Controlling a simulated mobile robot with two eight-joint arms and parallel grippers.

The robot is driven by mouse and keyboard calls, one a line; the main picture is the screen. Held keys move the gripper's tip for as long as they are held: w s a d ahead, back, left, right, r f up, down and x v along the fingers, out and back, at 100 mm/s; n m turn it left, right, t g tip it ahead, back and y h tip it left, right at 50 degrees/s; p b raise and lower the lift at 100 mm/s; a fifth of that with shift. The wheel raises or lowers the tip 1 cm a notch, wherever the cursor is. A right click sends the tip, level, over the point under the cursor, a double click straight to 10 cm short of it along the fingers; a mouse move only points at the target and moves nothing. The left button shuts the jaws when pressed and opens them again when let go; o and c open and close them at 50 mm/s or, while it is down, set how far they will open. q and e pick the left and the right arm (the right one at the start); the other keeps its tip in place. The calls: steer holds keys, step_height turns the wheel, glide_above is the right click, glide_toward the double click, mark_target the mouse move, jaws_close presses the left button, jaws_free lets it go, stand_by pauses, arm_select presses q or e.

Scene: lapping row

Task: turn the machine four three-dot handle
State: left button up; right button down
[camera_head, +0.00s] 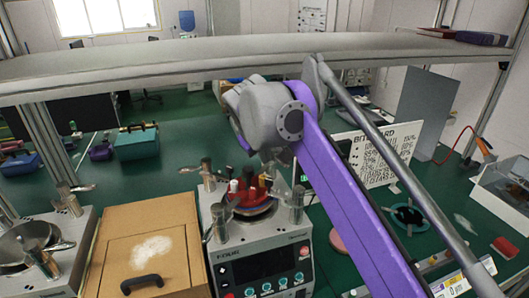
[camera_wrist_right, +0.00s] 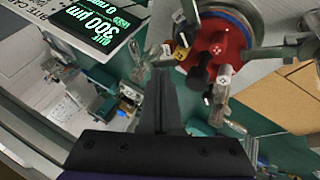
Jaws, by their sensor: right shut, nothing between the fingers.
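Machine four (camera_head: 262,262), a pale box with a "FOUR" label and a dark control panel, stands at lower centre in the head view. On its top is a red fixture (camera_head: 252,197) with black and pale knobs; the red fixture (camera_wrist_right: 230,45) is at upper right in the right wrist view. Small dotted tags (camera_wrist_right: 224,69) sit on its knobs, too small to tell which has three dots. Metal handles (camera_head: 297,203) stand around the plate. My right gripper (camera_wrist_right: 160,95) is shut and empty, beside the fixture and apart from it in the wrist view. In the head view my right arm hides its surroundings.
A brown box (camera_head: 150,245) with a black handle stands left of machine four, and another machine (camera_head: 40,255) stands farther left. A pale beam (camera_head: 200,62) crosses above. A printed board (camera_head: 372,155) and a lit display (camera_wrist_right: 95,25) stand near the machine.

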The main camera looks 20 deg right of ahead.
steer(key=x, duration=0.4)
steer(key=shift+w, duration=0.1)
steer(key=shift+w+d+f, duration=0.2)
steer(key=shift+d, duration=0.45)
steer(key=shift+w+d+f, duration=0.15)
steer(key=shift+w+d, duration=0.1)
steer(key=shift+d, duration=0.35)
steer(key=shift+w+d+f, duration=0.2)
steer(key=shift+d, duration=0.45)
steer(key=shift+w+d+p, duration=0.1)
steer(key=shift+d+p, duration=0.75)
steer(key=shift+d, duration=0.05)
steer(key=shift+a, duration=0.1)
